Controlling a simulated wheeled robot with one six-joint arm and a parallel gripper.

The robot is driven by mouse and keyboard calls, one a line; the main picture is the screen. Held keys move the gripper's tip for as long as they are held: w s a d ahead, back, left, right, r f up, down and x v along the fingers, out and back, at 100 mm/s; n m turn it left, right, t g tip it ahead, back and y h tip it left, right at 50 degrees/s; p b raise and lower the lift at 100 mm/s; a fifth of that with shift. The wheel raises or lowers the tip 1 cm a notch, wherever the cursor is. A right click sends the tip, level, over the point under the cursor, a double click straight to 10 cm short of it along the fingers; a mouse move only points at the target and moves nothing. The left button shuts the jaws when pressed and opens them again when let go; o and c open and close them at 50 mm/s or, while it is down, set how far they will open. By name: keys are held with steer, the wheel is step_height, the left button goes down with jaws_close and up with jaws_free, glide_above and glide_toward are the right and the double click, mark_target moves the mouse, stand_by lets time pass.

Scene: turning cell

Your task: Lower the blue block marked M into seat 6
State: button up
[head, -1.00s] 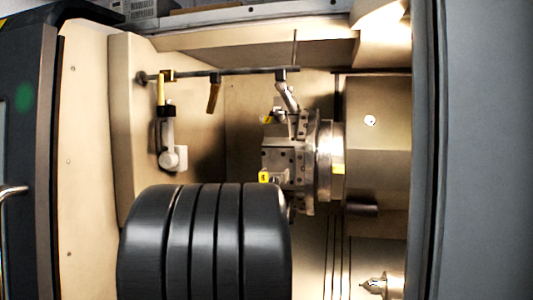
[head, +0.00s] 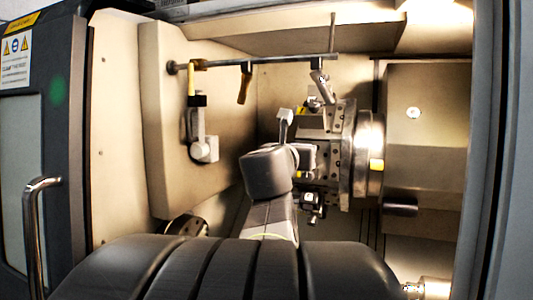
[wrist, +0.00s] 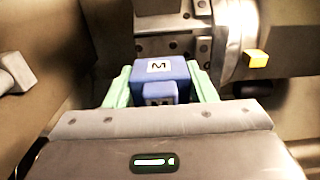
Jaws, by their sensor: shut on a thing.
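The blue block marked M (wrist: 177,74) sits between the two green fingers of my gripper (wrist: 158,80) in the wrist view. The white M label faces up toward the camera. My gripper is shut on it. Just beyond the block is the metal tool turret (wrist: 172,20), with holes in its faces; it also shows in the head view (head: 338,150). Whether block and turret touch cannot be told. In the head view my arm reaches toward the turret and hides part of it; the block cannot be made out there. No seat number is readable, so seat 6 cannot be identified.
A yellow piece (wrist: 257,59) stands right of the turret. A probe arm (head: 203,140) hangs at the left, and a rail (head: 255,60) with nozzles crosses above. The machine door edge (head: 482,140) bounds the opening at right; a door handle (head: 38,220) is at left.

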steer(key=shift+b+x, duration=0.4)
steer(key=shift+x, duration=4.35)
steer(key=shift+w+d+f, duration=0.1)
steer(key=shift+w+f, duration=0.1)
steer(key=shift+f, duration=0.05)
steer(key=shift+f+b, duration=0.8)
steer(key=shift+b, duration=0.2)
steer(key=shift+f+b, duration=0.5)
steer(key=shift+b, duration=0.05)
steer(key=o, duration=1.2)
steer(key=v, duration=1.3)
steer(key=shift+s, duration=0.4)
